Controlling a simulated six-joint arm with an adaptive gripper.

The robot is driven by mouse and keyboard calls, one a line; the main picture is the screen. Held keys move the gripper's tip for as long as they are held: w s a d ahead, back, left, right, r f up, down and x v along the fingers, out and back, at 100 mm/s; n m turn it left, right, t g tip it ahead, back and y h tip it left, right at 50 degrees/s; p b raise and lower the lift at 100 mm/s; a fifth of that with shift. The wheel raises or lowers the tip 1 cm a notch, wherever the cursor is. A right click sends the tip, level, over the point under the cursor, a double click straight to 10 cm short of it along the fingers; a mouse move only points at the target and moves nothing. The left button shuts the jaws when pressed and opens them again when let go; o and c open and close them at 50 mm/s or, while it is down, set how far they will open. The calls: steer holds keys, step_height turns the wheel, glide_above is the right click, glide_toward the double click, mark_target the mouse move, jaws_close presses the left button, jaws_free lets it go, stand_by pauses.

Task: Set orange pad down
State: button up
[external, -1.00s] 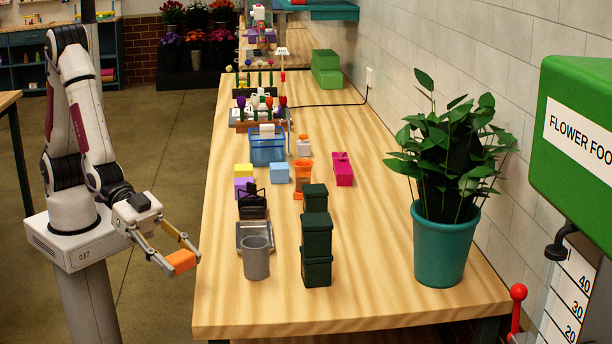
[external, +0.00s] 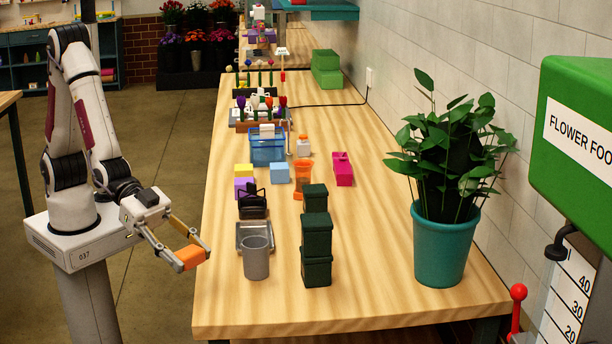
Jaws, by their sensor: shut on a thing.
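The orange pad (external: 189,257) is a small orange block held between the fingertips of my gripper (external: 192,258). My gripper is shut on it at the left edge of the wooden table (external: 225,305), in the picture just left of the grey cup. The pad appears raised; I cannot tell whether it is over the table edge or just outside it. The fingers cover the pad's ends.
Close to the gripper stand a grey cup (external: 256,258), a grey tray (external: 247,230), a black holder (external: 253,206) and dark green stacked boxes (external: 316,250). A purple block (external: 244,188), yellow block (external: 243,170) and blue block (external: 279,172) stand farther back. The front of the table is clear.

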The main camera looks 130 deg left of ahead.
steer(key=w+a+r, duration=0.4)
steer(key=w+a, duration=0.3)
steer(key=a, duration=0.2)
steer(key=w+a+r, duration=0.4)
steer(key=w+a, duration=0.2)
steer(key=a, duration=0.2)
steer(key=w+a+r+h, duration=0.1)
steer(key=w+a+r, duration=0.1)
steer(key=a, duration=1)
steer(key=s+a+f+m, duration=0.1)
steer(key=s+a, duration=0.3)
steer(key=a, duration=1)
steer(key=s+a+f, duration=0.4)
steer(key=s+a, duration=0.6)
steer(key=a, duration=0.3)
steer(key=s+a+f+n+y, duration=0.1)
steer(key=s+a+f, duration=0.4)
steer(key=s+a, duration=0.5)
steer(key=a, duration=0.2)
steer(key=shift+a+f, duration=0.15)
steer(key=shift+a, duration=0.25)
steer(key=shift+f, duration=3.1)
